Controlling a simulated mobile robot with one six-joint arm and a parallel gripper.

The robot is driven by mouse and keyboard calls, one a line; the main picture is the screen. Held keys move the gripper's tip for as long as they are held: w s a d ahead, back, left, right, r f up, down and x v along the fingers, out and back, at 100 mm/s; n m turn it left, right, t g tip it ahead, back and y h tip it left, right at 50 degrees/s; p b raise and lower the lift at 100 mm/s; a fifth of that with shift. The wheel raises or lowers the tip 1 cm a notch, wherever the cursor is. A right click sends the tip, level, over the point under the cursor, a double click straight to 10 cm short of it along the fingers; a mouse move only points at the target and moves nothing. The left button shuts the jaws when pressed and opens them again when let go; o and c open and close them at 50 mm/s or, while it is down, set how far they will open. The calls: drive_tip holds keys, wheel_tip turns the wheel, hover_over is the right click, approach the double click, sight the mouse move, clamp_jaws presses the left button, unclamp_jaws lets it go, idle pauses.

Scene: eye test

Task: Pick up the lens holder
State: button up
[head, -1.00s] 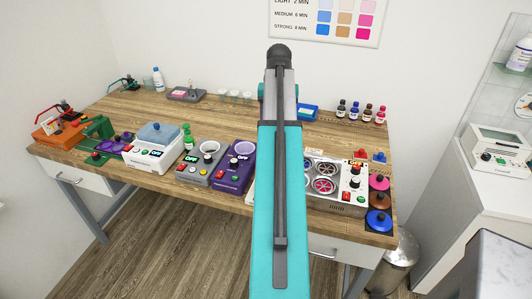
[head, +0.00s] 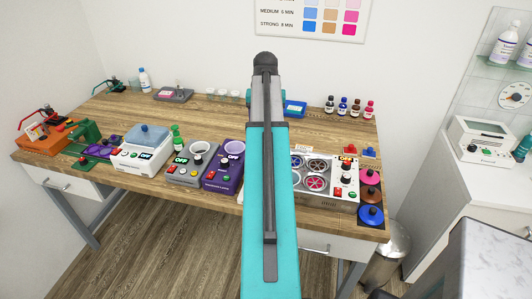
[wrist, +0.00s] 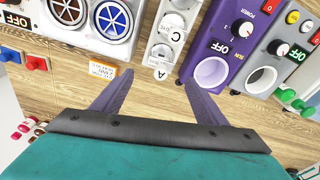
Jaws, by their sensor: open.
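In the wrist view, a white strip with round cups, marked A and C (wrist: 170,38), lies on the wooden table between the fan machine and the purple unit. It may be the lens holder, but I cannot tell for sure. My gripper (wrist: 158,78) is open and empty. Its two purple fingers point towards the strip's marked A end, which lies about midway between the fingertips in the picture; the height gap cannot be told. In the head view my arm hides my gripper and that part of the table.
A machine with blue and red fan-like rounds (head: 314,172) stands right of my arm. A purple unit with a cup (head: 228,165) and a grey unit (head: 191,165) stand left. Small dark and red bottles (head: 349,107) line the back. Bare wood (wrist: 230,112) shows near my fingers.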

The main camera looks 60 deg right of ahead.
drive_tip(key=shift+w+d+f+p, duration=0.15)
drive_tip(key=shift+f+p, duration=0.15)
drive_tip(key=shift+f, duration=1.05)
drive_tip(key=shift+w+d+f+p, duration=0.15)
drive_tip(key=shift+f+p, duration=0.1)
drive_tip(key=shift+f, duration=1.1)
drive_tip(key=shift+s, duration=0.1)
drive_tip(key=shift+f, duration=0.1)
drive_tip(key=shift+w+d+f+p, duration=0.15)
drive_tip(key=shift+f+p, duration=0.55)
drive_tip(key=shift+f, duration=0.55)
drive_tip(key=shift+w+d+f+p, duration=0.1)
drive_tip(key=shift+f+p, duration=0.55)
drive_tip(key=shift+f, duration=0.6)
drive_tip(key=c, duration=1.1)
drive_tip(key=shift+r, duration=0.15)
drive_tip(key=shift+r+b, duration=1.65)
drive_tip(key=shift+r, duration=3.2)
